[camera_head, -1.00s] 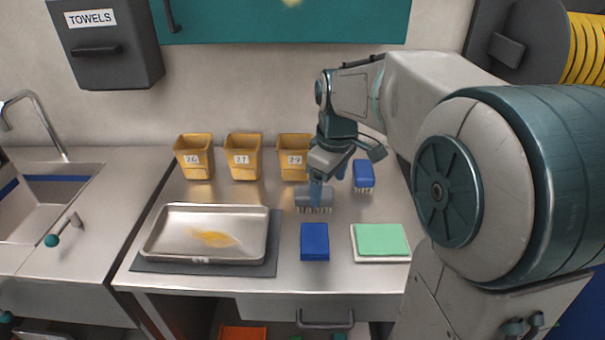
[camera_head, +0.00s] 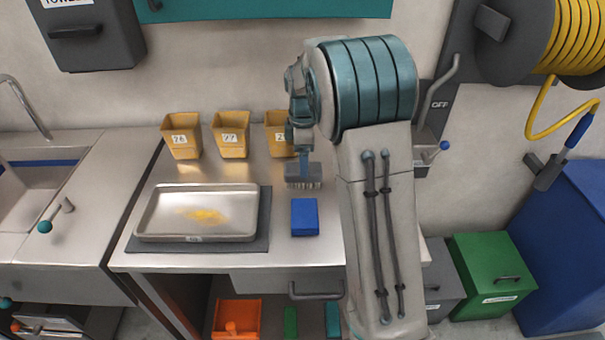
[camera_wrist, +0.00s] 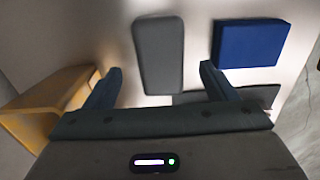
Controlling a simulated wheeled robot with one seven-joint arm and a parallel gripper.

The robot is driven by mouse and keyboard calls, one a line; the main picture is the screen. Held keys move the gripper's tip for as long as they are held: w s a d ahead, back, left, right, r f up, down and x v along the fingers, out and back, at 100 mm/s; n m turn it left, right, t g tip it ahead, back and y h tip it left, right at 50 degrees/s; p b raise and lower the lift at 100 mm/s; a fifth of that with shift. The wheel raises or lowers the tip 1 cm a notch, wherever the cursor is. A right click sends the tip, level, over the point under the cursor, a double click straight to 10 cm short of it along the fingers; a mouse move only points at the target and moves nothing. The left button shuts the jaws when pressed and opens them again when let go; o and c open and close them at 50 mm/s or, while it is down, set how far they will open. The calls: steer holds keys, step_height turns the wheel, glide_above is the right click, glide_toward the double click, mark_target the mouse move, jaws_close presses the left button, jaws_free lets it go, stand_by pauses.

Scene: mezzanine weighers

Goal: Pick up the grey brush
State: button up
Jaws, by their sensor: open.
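The grey brush (camera_head: 303,183) stands bristles down on the steel worktop, behind the blue block (camera_head: 304,217). My gripper (camera_head: 303,168) is above the brush, pointing down. In the wrist view the brush back (camera_wrist: 158,52) is a grey rounded slab, lined up with the gap between my two open fingers (camera_wrist: 161,72). The fingers look apart from it, and nothing is held. The blue block also shows in the wrist view (camera_wrist: 249,42), to the right of the brush.
Yellow bins (camera_head: 181,136) stand along the back; one (camera_wrist: 50,98) is close to my left finger in the wrist view. A steel tray (camera_head: 150,222) with yellow residue lies on a dark mat (camera_head: 263,225) at left. My arm hides the worktop's right side.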

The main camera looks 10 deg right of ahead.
steer(key=shift+f+p, duration=0.6)
steer(key=shift+f, duration=2.4)
steer(key=c, duration=1.2)
steer(key=shift+r, duration=0.15)
steer(key=shift+r, duration=0.25)
steer(key=r, duration=0.2)
steer(key=r+b, duration=0.1)
steer(key=shift+d+r, duration=0.35)
steer(key=s+d+r+b, duration=0.1)
steer(key=d+r, duration=0.5)
steer(key=d, duration=0.4)
steer(key=shift+s+d+r, duration=0.25)
steer(key=shift+d+r, duration=0.05)
steer(key=shift+d, duration=0.1)
